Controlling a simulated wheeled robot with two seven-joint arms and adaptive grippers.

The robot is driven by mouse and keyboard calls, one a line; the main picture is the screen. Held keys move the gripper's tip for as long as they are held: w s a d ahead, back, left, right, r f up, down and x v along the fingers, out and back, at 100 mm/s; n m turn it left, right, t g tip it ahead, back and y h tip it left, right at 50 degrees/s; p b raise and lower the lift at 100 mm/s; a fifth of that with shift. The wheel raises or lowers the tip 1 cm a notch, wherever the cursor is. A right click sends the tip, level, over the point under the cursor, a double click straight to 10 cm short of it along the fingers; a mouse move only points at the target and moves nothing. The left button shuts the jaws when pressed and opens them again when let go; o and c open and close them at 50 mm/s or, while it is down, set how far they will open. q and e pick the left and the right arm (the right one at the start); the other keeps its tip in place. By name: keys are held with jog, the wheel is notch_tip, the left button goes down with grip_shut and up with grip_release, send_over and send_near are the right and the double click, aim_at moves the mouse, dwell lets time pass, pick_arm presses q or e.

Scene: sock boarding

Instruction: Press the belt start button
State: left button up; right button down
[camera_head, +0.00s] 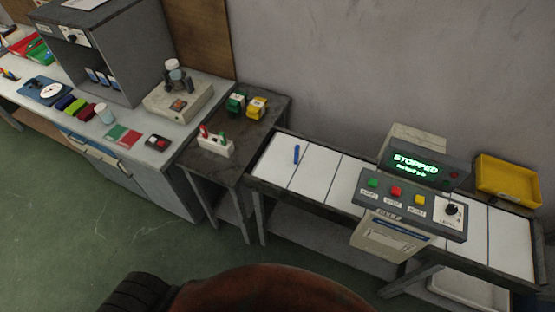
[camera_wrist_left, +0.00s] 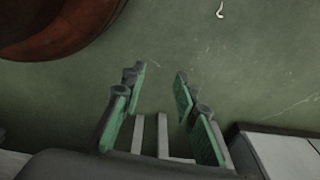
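The belt (camera_head: 323,177) is a long white-topped conveyor on the right in the head view, with a blue stick-like item (camera_head: 297,154) lying on its left part. A control panel (camera_head: 410,205) stands at its front edge with a green button (camera_head: 373,183), a red button (camera_head: 396,191) and a yellow button (camera_head: 419,199). The labels below them are too small to read surely. The display (camera_head: 416,164) reads STOPPED in green. My left gripper (camera_wrist_left: 162,95) is open and empty above the green floor in the left wrist view. My right gripper is not in view.
A black knob (camera_head: 451,209) sits at the panel's right. A yellow bin (camera_head: 508,180) stands behind the belt's right end. A dark side table (camera_head: 232,158) and a workbench (camera_head: 85,130) with several items stand to the left. The floor (camera_head: 60,220) in front is clear.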

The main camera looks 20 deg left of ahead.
pick_arm(q)
jog(key=s+f, duration=0.7)
jog(key=s, duration=0.6)
jog(key=shift+a+f+g, duration=0.2)
jog(key=shift+f+g, duration=0.05)
jog(key=shift+g, duration=0.15)
jog(key=shift+s, duration=0.1)
